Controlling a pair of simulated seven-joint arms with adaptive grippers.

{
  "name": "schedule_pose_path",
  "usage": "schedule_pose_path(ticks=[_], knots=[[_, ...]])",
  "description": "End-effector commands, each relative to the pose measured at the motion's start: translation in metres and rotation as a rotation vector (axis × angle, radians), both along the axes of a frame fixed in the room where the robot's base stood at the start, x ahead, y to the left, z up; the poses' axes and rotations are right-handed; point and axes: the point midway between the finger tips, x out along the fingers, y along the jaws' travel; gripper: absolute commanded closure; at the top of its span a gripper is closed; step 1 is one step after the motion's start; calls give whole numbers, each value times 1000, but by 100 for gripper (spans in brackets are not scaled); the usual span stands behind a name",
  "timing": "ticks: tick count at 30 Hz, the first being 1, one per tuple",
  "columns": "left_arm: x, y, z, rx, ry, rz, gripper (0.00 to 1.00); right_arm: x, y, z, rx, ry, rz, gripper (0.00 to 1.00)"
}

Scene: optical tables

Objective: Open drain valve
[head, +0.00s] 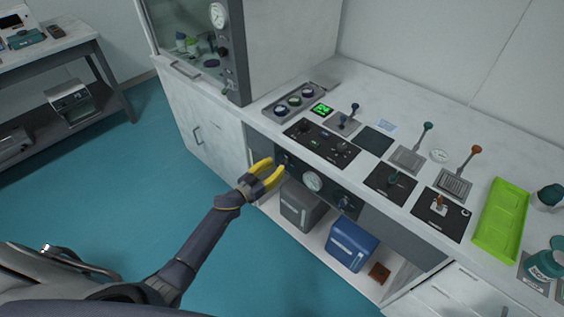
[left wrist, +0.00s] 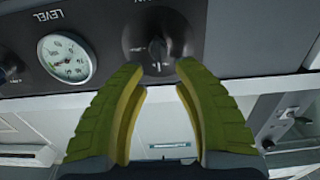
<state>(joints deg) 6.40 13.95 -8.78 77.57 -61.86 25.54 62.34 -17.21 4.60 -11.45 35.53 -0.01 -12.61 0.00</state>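A black dial knob (left wrist: 157,48) on the front panel sits just beyond my left gripper's fingertips in the left wrist view; I cannot read its label, so I cannot tell whether it is the drain valve. My left gripper (head: 275,164) has yellow fingers and reaches the left end of the dark front panel (head: 327,191). In the left wrist view the gripper (left wrist: 160,72) is open and empty, with one fingertip low on each side of the knob. Contact cannot be told. My right gripper is not in view.
A round gauge (head: 312,181), marked LEVEL upside down in the left wrist view, sits beside the knob. Another knob (head: 345,202) is farther right. Below are a grey box (head: 302,208) and a blue box (head: 352,245). Levers and a green tray (head: 500,222) stand on the counter.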

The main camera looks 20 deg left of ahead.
Motion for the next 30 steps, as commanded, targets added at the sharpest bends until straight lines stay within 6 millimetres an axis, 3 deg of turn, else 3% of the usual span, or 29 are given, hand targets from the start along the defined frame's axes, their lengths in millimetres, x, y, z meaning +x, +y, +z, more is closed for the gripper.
schedule_pose_path(ticks=[9,24,30], knots=[[30,-15,0,-1,0,0,71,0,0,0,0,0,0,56],[35,-18,0,0,0,0,69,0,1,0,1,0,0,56],[35,-18,0,0,0,0,92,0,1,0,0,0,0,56]])
